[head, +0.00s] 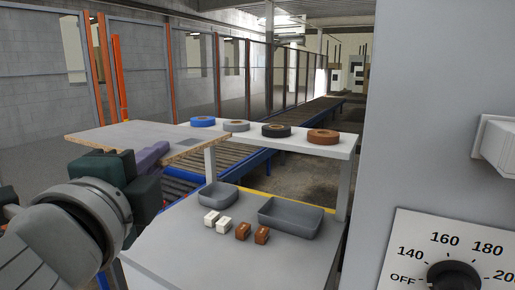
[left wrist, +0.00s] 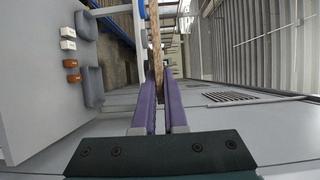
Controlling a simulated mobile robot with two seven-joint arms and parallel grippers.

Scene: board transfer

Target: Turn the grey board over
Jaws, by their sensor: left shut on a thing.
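The grey board (head: 125,136) is in the air at the left of the head view, roughly level, with a grey face up and a speckled brown edge. My left gripper (head: 158,158) is shut on its near edge with purple fingers. In the left wrist view the board (left wrist: 157,45) shows edge-on, as a thin brown strip between the fingers of the left gripper (left wrist: 159,95). The board's underside is hidden in the head view. My right gripper is in neither view.
A raised white shelf (head: 343,146) behind the board bears blue, grey, black and brown rolls. The grey table (head: 220,262) holds two grey trays (head: 290,218), two white blocks and two brown blocks. A large grey cabinet (head: 440,100) with a dial blocks the right. A roller conveyor (head: 300,112) runs behind.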

